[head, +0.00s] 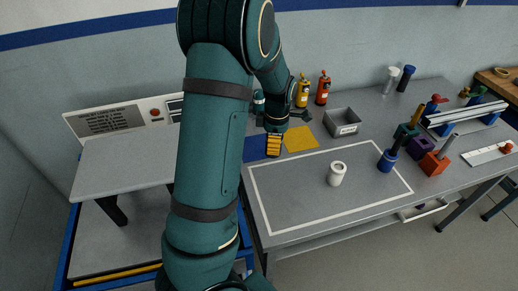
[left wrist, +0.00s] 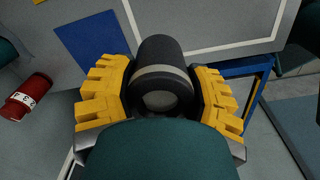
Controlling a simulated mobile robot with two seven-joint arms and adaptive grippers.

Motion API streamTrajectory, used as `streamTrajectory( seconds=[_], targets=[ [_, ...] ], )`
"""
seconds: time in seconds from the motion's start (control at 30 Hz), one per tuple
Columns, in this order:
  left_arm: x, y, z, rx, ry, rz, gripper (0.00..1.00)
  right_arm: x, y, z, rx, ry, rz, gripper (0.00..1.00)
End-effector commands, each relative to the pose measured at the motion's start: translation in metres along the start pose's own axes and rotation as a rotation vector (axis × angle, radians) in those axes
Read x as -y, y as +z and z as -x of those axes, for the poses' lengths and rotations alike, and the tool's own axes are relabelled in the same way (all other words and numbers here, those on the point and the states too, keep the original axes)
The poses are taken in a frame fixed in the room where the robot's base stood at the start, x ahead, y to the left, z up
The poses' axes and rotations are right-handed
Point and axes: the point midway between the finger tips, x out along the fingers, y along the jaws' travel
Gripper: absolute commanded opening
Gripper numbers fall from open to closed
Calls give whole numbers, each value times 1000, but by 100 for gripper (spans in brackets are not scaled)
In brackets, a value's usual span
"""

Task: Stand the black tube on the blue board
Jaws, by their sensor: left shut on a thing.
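The black tube (left wrist: 163,68) with a grey band shows in the left wrist view. It sits between the two yellow finger pads of my left gripper (left wrist: 160,100), which is shut on it. In the head view the left gripper (head: 274,145) is at the left part of the table, beside the blue board; the tube cannot be made out there. The blue board (head: 254,149) lies flat on the table, partly hidden by my arm; it also shows in the left wrist view (left wrist: 88,46), apart from the tube. My right gripper is in neither view.
A yellow board (head: 301,139) lies right of the gripper, with a grey bin (head: 342,122) beyond it. Orange (head: 303,92) and red (head: 323,90) bottles stand behind. A white cup (head: 337,174) stands inside the white outline. Blue, purple and orange holders stand further right.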

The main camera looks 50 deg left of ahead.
Motion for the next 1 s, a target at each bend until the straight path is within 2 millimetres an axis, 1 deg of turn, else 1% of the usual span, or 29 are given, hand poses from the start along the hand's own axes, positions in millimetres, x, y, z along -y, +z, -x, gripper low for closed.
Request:
streamTrajectory(
  seconds=[0.03,0.2,0.3,0.43,0.5,0.67,0.77,1.0],
  targets=[
    [-18,-9,0,-4,1,8,15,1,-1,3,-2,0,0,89],
    [-66,-31,-1,4,-5,4,15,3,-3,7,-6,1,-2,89],
    [-88,-45,-3,15,-9,2,15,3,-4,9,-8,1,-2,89],
    [-108,-60,-5,30,-11,1,15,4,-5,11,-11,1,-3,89],
    [-114,-66,-6,36,-12,0,15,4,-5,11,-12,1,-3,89],
    [-121,-71,-11,43,-14,-2,15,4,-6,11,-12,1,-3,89],
    [-121,-72,-23,43,-16,-2,15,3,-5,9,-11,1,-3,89],
    [-120,-70,-64,43,-15,-2,15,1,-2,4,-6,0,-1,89]
  ],
)
